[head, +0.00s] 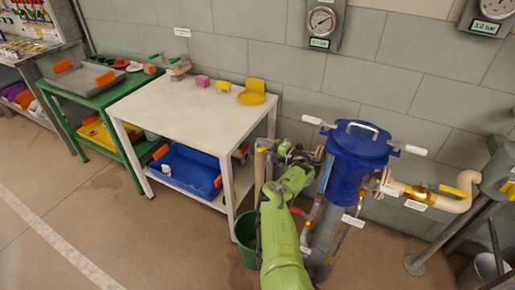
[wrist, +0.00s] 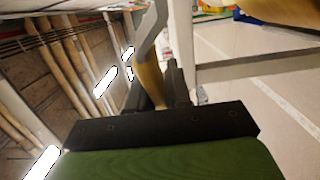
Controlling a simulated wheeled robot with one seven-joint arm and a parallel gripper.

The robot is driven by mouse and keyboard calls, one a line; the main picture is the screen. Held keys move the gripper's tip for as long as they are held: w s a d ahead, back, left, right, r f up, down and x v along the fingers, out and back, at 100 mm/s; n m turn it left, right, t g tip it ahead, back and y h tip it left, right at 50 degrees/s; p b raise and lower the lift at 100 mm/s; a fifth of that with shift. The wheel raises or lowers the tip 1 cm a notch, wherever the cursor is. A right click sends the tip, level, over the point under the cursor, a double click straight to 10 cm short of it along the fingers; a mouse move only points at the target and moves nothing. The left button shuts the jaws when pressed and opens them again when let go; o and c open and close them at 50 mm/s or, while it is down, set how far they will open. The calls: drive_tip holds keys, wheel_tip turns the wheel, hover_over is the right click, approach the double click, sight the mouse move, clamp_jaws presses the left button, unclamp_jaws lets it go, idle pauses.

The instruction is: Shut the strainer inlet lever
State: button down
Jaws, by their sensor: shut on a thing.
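The blue strainer (head: 357,158) stands on the right of the head view with its lid on and white-ended handles on top. My gripper (head: 270,156) is at its left, at the end of my green arm. In the wrist view my gripper (wrist: 158,84) is shut on the strainer inlet lever (wrist: 148,76), a yellow grip on a bent grey metal strip. The dark fingers hide part of the grip. In the head view my gripper and arm hide the held lever, and its angle to the pipe cannot be told.
A yellow lever (head: 450,190) sits on the outlet pipe (head: 462,207) at the right, with a label below. A white table (head: 170,110) stands left of my arm. A green bucket (head: 246,238) is on the floor beside my arm. Gauges (head: 322,22) hang on the wall.

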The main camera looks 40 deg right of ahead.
idle(0.3)
drive_tip(key=c, duration=1.1)
unclamp_jaws()
drive_tip(key=shift+c, duration=0.2)
drive_tip(key=shift+r, duration=0.1)
